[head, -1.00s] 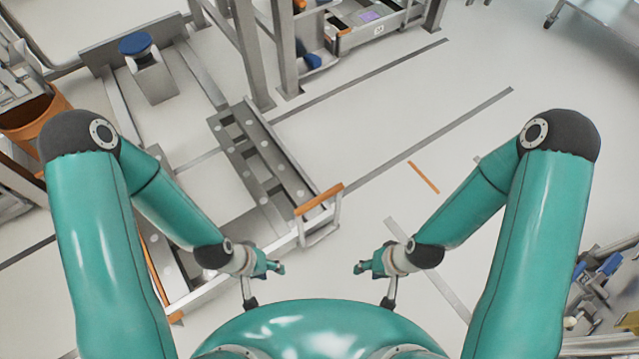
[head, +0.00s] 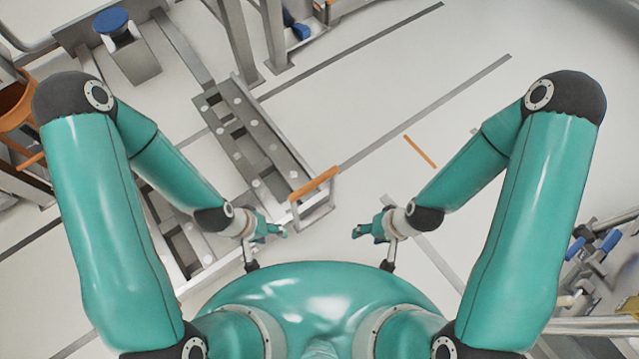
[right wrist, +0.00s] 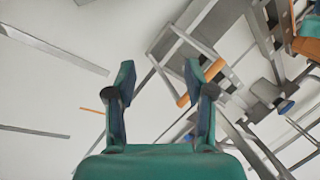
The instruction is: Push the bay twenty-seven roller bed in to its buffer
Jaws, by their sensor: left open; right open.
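A grey roller bed (head: 262,150) lies ahead and left in the head view, with an orange-topped handle (head: 314,185) at its near end. My left arm hides part of the bed's left side. A blue round pad on a grey block, apparently the buffer (head: 112,22), stands beyond the bed between grey rails. It also shows in the right wrist view (right wrist: 285,105). My left gripper (head: 282,230) is open and empty, just nearer to me than the handle. My right gripper (head: 358,232) is open and empty, right of the handle; its fingers also show in the right wrist view (right wrist: 158,75). Neither touches the handle.
Grey upright posts (head: 272,35) stand behind the bed. An orange bin (head: 18,105) is at the far left, and blue-and-grey equipment (head: 595,245) at the right edge. The floor right of the bed is clear, with grey stripes and an orange mark (head: 420,151).

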